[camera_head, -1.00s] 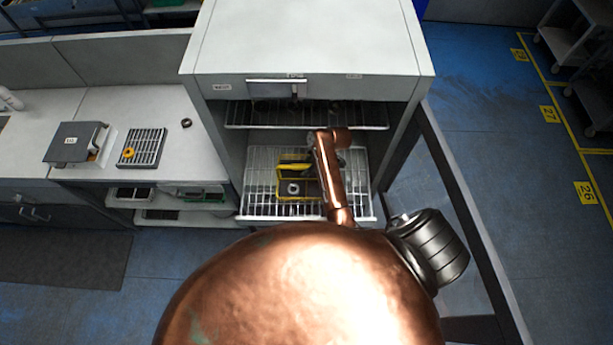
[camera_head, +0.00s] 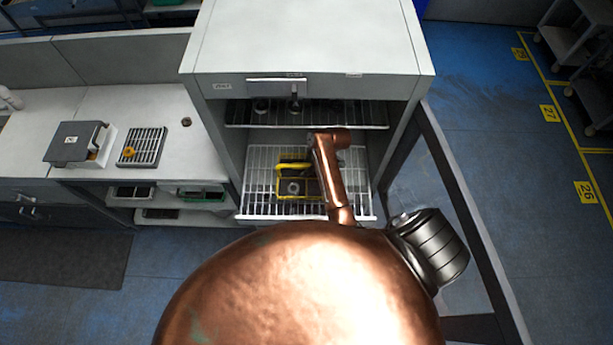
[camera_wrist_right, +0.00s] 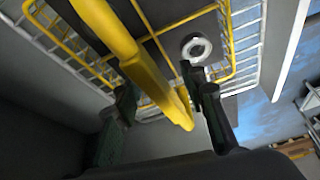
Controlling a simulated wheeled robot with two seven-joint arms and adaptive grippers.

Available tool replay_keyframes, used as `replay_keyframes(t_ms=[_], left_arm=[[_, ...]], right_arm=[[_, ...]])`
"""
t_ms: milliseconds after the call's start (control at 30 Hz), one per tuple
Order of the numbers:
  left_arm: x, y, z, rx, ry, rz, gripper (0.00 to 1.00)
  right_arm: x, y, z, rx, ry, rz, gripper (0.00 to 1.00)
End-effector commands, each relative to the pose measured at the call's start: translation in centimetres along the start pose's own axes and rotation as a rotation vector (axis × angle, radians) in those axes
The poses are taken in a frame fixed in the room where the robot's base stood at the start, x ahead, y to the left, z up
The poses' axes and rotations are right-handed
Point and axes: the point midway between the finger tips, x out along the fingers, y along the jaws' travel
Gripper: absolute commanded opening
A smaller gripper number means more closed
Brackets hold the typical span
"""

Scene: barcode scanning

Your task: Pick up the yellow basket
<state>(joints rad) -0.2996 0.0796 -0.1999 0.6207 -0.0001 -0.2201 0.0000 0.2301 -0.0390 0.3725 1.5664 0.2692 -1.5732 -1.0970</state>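The yellow basket (camera_head: 278,188) stands on the wire rack inside the open cabinet, with a ring-shaped metal part (camera_head: 293,188) in it. In the right wrist view the basket's thick yellow handle (camera_wrist_right: 148,78) runs between the two dark fingers of my right gripper (camera_wrist_right: 157,82). The fingers are apart, with a gap visible beside the handle; I see no firm grip on it. In the head view my copper right arm reaches into the cabinet and covers the basket's right side and most of the gripper. My left gripper is not in view.
The wire rack (camera_head: 255,210) lies below an upper shelf (camera_head: 345,115) holding small dark parts. The cabinet (camera_head: 305,40) walls are close on both sides. A counter (camera_head: 100,100) at left holds a grey box (camera_head: 72,142) and a slotted tray (camera_head: 145,150).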

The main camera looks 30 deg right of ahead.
Motion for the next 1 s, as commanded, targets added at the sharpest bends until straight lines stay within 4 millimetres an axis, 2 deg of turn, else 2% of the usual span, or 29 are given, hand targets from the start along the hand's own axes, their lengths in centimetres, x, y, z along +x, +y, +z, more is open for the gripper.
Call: replay_keyframes(t_ms=[67,633,1000], left_arm=[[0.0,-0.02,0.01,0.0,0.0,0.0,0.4],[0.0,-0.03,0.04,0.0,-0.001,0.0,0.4],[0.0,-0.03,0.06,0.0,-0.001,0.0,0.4]], right_arm=[[0.01,-0.01,0.01,0.0,0.0,0.0,0.38],[0.01,-0.02,0.0,0.0,0.0,0.0,0.0],[-0.01,0.0,-0.01,0.0,0.0,0.0,0.0]])
